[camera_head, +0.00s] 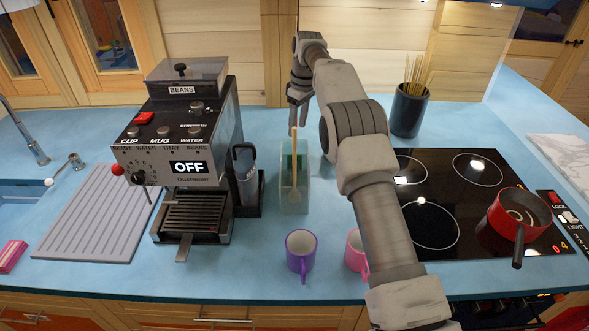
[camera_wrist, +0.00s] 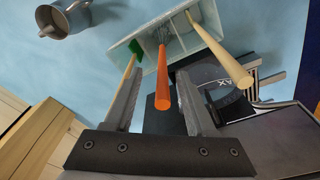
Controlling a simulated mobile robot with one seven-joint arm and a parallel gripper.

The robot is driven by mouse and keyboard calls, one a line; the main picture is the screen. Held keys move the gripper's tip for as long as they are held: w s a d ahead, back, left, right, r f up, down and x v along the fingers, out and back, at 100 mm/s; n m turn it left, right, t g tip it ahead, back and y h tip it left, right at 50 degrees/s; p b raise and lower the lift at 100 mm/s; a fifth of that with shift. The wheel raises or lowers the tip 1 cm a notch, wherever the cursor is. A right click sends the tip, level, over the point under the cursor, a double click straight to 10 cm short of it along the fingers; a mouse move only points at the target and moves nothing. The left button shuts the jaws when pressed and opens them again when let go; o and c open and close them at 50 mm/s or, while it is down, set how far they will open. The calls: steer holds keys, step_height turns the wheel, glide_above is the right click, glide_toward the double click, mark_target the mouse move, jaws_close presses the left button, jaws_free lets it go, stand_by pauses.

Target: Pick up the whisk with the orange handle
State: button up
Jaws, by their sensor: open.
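The whisk's orange handle (camera_wrist: 162,80) rises toward the camera in the wrist view, with its thin wire end inside a translucent holder (camera_wrist: 206,42). My gripper (camera_wrist: 160,88) is open, with one finger on either side of the orange handle; I cannot tell if either touches it. In the head view my gripper (camera_head: 297,110) points down just above the holder (camera_head: 302,180). A pale wooden handle shows in the holder there; the orange handle is not clearly seen in that view.
In the wrist view a wooden handle (camera_wrist: 220,50) leans right of the whisk and a green-headed utensil (camera_wrist: 135,50) stands left. The coffee machine (camera_head: 180,140) is left of the holder. A purple mug (camera_head: 301,250), pink mug (camera_head: 355,250) and red pan (camera_head: 518,215) are nearby.

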steer(key=f, duration=0.2)
steer(key=a+f, duration=0.1)
steer(key=f, duration=0.1)
steer(key=shift+f, duration=0.4)
jaws_close()
